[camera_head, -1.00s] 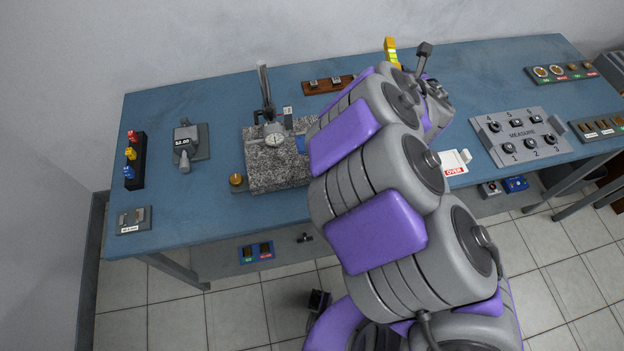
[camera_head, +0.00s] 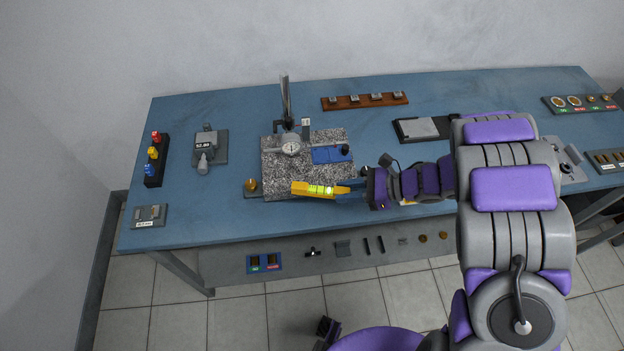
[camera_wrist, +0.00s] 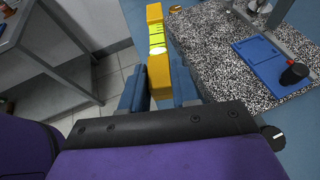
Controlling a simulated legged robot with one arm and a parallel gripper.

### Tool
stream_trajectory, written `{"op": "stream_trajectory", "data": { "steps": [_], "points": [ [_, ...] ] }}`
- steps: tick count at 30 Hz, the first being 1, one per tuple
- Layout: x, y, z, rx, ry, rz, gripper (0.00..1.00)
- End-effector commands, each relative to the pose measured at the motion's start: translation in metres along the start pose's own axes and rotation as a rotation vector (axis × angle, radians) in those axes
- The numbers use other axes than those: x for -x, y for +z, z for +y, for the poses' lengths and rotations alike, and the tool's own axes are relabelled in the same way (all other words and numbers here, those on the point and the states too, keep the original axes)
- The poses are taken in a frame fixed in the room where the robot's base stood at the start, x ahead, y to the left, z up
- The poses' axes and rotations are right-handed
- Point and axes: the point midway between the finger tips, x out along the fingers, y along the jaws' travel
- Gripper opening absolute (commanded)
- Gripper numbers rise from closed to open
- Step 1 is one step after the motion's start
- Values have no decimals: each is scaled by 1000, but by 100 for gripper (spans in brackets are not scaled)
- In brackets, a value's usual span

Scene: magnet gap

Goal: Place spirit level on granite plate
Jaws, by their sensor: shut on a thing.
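The spirit level (camera_head: 312,189) is a yellow bar with a bright green vial. My gripper (camera_head: 350,190) is shut on its right end in the head view, and the level points left over the front edge of the granite plate (camera_head: 272,165). In the wrist view the level (camera_wrist: 154,32) stands out from between the blue fingers of my gripper (camera_wrist: 160,90), beside the speckled plate (camera_wrist: 215,60). The floor shows to its left. I cannot tell whether the level touches the plate.
A measuring device (camera_head: 208,148) stands left of the plate. The table's front strip is clear.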

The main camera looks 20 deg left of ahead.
Motion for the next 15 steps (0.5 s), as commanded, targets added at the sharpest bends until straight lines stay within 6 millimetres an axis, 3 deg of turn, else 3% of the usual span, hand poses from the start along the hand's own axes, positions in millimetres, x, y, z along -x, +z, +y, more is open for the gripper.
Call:
{"op": "stream_trajectory", "data": {
  "steps": [4,9,12,15],
  "points": [
    [1,-1,33,64,146,0,0],
    [4,-3,53,98,232,-1,0],
    [1,-4,50,105,250,-1,0],
    [-5,-4,32,107,250,-2,0]
  ]
}}
